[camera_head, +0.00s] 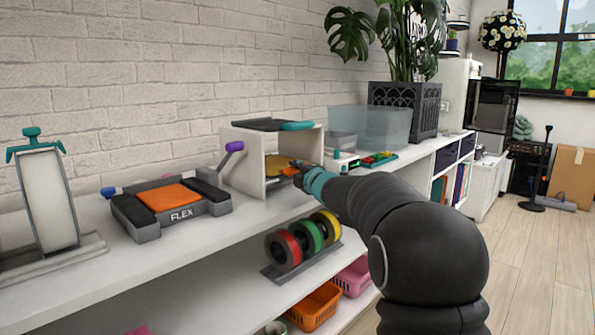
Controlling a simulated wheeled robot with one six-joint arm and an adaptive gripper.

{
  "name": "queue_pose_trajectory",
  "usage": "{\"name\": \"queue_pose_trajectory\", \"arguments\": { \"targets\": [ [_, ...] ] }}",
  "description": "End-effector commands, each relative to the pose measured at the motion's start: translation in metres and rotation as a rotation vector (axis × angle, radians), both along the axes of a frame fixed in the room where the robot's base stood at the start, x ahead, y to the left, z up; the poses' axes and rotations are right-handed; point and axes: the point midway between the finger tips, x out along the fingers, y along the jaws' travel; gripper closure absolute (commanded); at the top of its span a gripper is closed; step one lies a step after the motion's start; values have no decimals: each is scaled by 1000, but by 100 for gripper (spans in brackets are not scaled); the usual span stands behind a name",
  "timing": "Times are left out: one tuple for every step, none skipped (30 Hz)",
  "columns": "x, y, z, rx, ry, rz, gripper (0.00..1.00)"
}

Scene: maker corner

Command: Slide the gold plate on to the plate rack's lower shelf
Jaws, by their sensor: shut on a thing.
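The plate rack (243,171) is a white open-fronted box on the white bench, against the brick wall. A black plate with a teal handle (297,126) lies on its top. The gold plate (277,164) is partly inside the rack's opening, at the level of the lower space. My gripper (297,172) is at the rack's open side, shut on the gold plate's orange handle end (290,170). My arm and the rack's wall hide part of the plate. I cannot tell whether the plate touches the shelf.
A FLEX-labelled machine (168,205) stands left of the rack. Spools of filament (305,238) sit on the shelf below, with an orange basket (314,307) lower down.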

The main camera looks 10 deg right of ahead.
Motion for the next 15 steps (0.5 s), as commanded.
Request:
{"name": "queue_pose_trajectory", "arguments": {
  "targets": [
    [0, 0, 0, 0, -1, 0, 100],
    [0, 0, 0, 0, -1, 0, 100],
    [0, 0, 0, 0, -1, 0, 100],
    [0, 0, 0, 0, -1, 0, 100],
    [0, 0, 0, 0, -1, 0, 100],
    [0, 0, 1, 0, -1, 0, 100],
    [0, 0, 1, 0, -1, 0, 100],
    [0, 0, 1, 0, -1, 0, 100],
    [0, 0, 1, 0, -1, 0, 100],
    [0, 0, 1, 0, -1, 0, 100],
    [0, 0, 1, 0, -1, 0, 100],
    [0, 0, 1, 0, -1, 0, 100],
    [0, 0, 1, 0, -1, 0, 100],
    [0, 0, 1, 0, -1, 0, 100],
    [0, 0, 1, 0, -1, 0, 73]
  ]
}}
